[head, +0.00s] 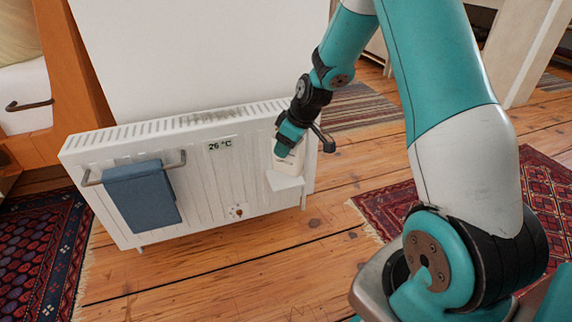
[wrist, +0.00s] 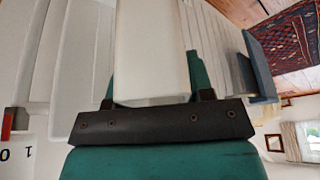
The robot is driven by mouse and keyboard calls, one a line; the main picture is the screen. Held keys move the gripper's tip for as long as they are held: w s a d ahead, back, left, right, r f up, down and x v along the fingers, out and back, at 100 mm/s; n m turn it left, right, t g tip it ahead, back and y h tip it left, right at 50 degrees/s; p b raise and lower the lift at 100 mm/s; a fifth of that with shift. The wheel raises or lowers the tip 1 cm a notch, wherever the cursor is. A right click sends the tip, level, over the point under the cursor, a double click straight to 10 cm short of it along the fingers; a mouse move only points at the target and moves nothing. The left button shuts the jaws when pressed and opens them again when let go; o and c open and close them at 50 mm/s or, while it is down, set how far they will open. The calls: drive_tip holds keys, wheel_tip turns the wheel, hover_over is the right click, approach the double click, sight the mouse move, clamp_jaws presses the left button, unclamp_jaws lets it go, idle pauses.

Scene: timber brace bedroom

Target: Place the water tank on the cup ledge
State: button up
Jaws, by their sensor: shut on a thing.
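The white water tank (head: 291,159) is in my gripper (head: 288,140) at the right end of the white radiator's front. In the wrist view the tank (wrist: 152,50) fills the space between the two green fingers, which are shut on it. The cup ledge (head: 285,181) is a small white shelf sticking out of the radiator front. The tank is upright or nearly so, right over the ledge. I cannot tell whether its base touches the ledge. My fingers hide part of the tank.
The radiator (head: 225,180) has a 26 °C display (head: 222,144), a knob (head: 237,212) below it, and a blue towel (head: 142,194) on a rail at left. Patterned rugs (head: 40,255) lie on the plank floor (head: 215,280), which is clear in front.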

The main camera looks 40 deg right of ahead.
sight(286, 160)
wheel_tip(286, 160, down, 5)
drive_tip(key=shift+b, duration=1.1)
drive_tip(key=shift+f, duration=0.2)
drive_tip(key=o, duration=1.1)
drive_tip(key=shift+r, duration=0.15)
